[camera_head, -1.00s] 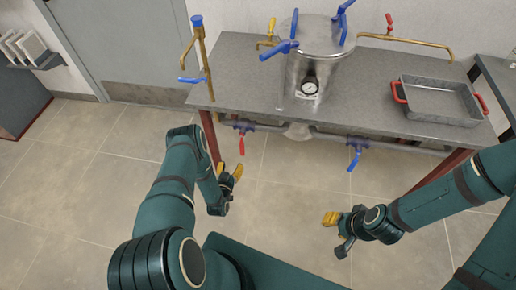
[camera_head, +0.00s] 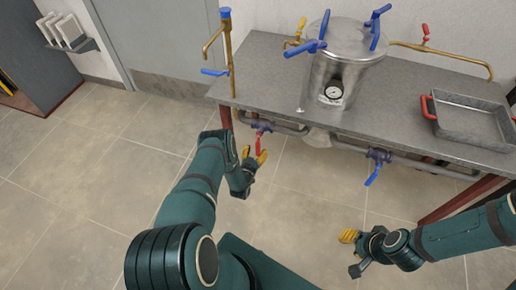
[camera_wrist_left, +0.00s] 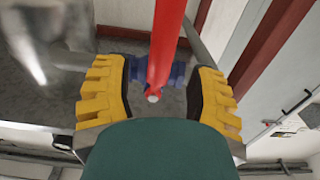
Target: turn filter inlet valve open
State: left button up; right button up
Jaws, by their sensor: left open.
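A valve with a red lever handle (camera_head: 258,144) hangs on the pipe under the left part of the bench. The handle points down. My left gripper (camera_head: 255,158) is open just below it. In the left wrist view the red handle (camera_wrist_left: 164,45) lies between the two yellow fingers of my left gripper (camera_wrist_left: 156,100), with gaps on both sides, and the blue valve body (camera_wrist_left: 178,74) shows behind it. A second valve with a blue handle (camera_head: 374,173) hangs farther right on the pipe. No label shows which is the filter inlet valve. My right gripper (camera_head: 349,237) is away from both valves; its jaw opening is unclear.
The grey bench (camera_head: 270,75) carries a steel pot (camera_head: 340,75) with blue clamps and a gauge, and a metal tray (camera_head: 475,122) with red handles. A brass pipe (camera_head: 229,50) with a blue lever stands at its left end. The floor in front is clear.

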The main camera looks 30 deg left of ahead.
aim_at(257, 148)
pick_arm(q)
jog(key=shift+b+x, duration=0.3)
jog(key=shift+x, duration=1.25)
grip_shut()
